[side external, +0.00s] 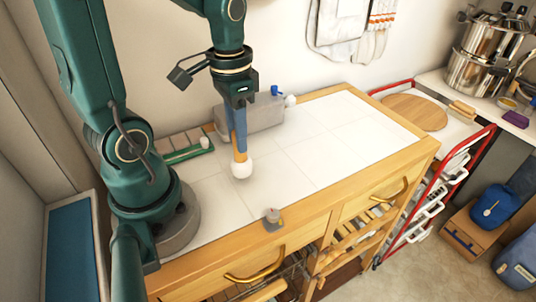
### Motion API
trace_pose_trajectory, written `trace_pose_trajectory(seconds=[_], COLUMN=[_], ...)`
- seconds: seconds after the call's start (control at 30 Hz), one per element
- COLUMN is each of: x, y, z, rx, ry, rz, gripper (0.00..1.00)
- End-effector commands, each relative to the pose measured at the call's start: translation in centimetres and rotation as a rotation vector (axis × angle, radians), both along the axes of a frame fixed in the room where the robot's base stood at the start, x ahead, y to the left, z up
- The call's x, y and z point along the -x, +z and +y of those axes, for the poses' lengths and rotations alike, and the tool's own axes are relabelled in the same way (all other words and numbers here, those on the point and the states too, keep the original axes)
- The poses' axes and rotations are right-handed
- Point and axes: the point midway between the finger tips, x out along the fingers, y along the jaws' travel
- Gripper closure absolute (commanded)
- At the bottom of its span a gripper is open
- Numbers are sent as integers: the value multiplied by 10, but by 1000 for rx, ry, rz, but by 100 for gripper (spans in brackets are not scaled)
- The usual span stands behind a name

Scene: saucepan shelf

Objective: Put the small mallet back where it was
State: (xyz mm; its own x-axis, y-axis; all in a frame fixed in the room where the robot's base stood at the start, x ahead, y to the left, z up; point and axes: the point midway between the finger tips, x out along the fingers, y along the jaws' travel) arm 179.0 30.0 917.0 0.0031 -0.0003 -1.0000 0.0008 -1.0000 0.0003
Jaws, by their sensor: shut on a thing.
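My gripper (238,104) is over the left part of the white tiled worktop and points down. It is shut on the small mallet (242,168), which hangs below it with its pale round head down. The handle looks blue and tan, and its upper end is hidden by the jaws. The head is low over the tiles; I cannot tell whether it touches them.
A grey box (248,118) with a blue cap stands behind the mallet. A small grey object (272,220) sits at the front edge. The worktop's right side (355,120) is clear. A red-framed trolley (447,160) stands beyond it.

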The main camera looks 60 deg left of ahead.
Motion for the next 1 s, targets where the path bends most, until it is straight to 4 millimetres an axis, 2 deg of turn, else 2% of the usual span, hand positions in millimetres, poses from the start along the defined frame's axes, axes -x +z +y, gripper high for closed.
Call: trace_pose_trajectory(seconds=[0.13,0.53,0.57,0.6,0.63,1.0], x=[1,0,0,0,0,0], y=[-12,-17,-16,-16,-16,-13], z=[0,0,0,0,0,0], rx=[1,0,0,0,0,-1], ry=[0,0,-1,-1,-1,-1], rz=[2,0,0,-1,-1,-3], gripper=[100,100,57,42,39,39])
